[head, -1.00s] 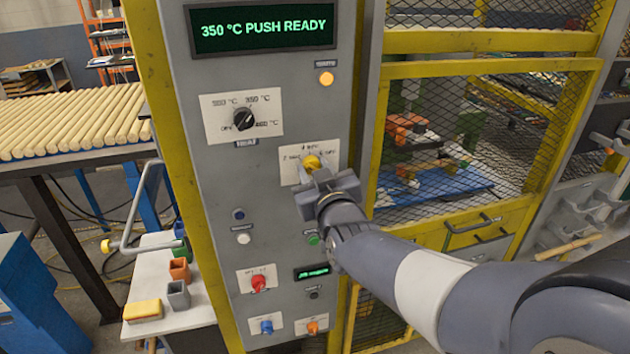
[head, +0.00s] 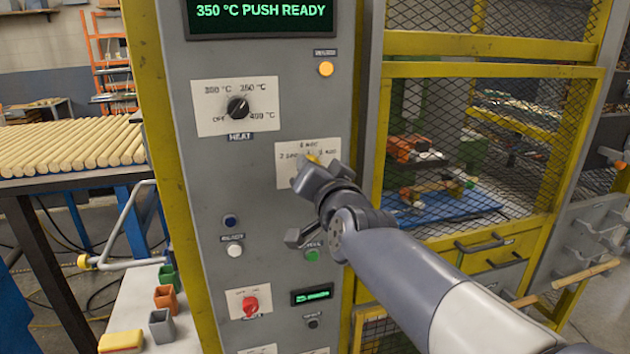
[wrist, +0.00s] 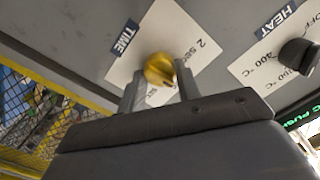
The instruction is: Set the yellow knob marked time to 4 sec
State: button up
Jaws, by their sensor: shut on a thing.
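The yellow time knob (wrist: 159,69) sits on a white label plate beside the blue TIME tag (wrist: 126,38) in the wrist view. My gripper (wrist: 160,85) is shut on it, one finger on each side. In the head view my gripper (head: 312,176) covers most of the knob, and only a bit of yellow (head: 313,158) shows above it. The white plate (head: 289,150) carries marks in sec, partly hidden by the gripper. Which mark the knob points at cannot be told.
The black HEAT knob (head: 238,108) is up and left on the grey panel. The display (head: 262,12) reads 350 °C PUSH READY. Below are a blue button (head: 231,221), a white button (head: 235,251) and a red knob (head: 250,306). A yellow mesh guard (head: 480,70) stands right.

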jog(key=shift+m, duration=0.5)
jog(key=o, duration=1)
jog(key=p+v, duration=0.2)
jog(key=v, duration=0.8)
jog(key=shift+s, duration=0.4)
jog(key=shift+w, duration=0.1)
